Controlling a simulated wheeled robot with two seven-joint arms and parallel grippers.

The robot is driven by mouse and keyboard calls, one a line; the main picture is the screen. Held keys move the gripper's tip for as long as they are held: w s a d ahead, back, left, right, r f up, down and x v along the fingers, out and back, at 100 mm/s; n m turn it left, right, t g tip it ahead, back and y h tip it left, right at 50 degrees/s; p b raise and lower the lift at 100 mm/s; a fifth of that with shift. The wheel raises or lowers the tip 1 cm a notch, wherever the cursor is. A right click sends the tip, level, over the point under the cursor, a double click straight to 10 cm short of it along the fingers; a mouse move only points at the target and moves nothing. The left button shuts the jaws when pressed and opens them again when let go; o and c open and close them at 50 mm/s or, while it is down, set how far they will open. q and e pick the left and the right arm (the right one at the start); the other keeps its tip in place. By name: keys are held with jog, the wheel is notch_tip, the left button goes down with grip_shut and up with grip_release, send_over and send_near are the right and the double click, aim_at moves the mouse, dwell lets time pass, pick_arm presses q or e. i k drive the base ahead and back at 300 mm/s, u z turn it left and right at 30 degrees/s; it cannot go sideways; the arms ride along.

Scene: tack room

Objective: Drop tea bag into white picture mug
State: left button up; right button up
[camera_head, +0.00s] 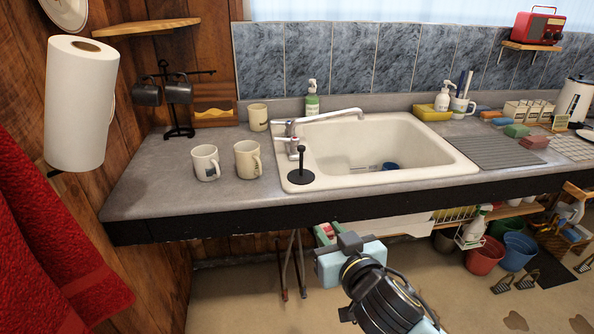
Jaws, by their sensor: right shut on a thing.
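A white mug (206,163) with a dark picture on its side stands upright on the grey counter, left of the sink. My right gripper (337,240) is in front of the counter and below its edge, low in the middle of the view. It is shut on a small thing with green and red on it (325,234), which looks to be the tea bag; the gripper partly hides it. The gripper is apart from the mug, lower and to its right. My left gripper is out of view.
A cream mug (248,159) stands right beside the white mug, and another mug (258,117) is behind. A black plunger-like thing (301,176) stands on the sink's (455,160) left rim. The counter's dark front edge (230,221) lies between gripper and mugs. The counter's left end is clear.

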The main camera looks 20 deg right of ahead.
aim_at(207, 174)
jog(key=k, duration=0.5)
jog(key=z, duration=1.65)
jog(key=i, duration=1.95)
jog(key=u, duration=3.65)
jog(key=i, duration=0.5)
jog(key=z, duration=0.05)
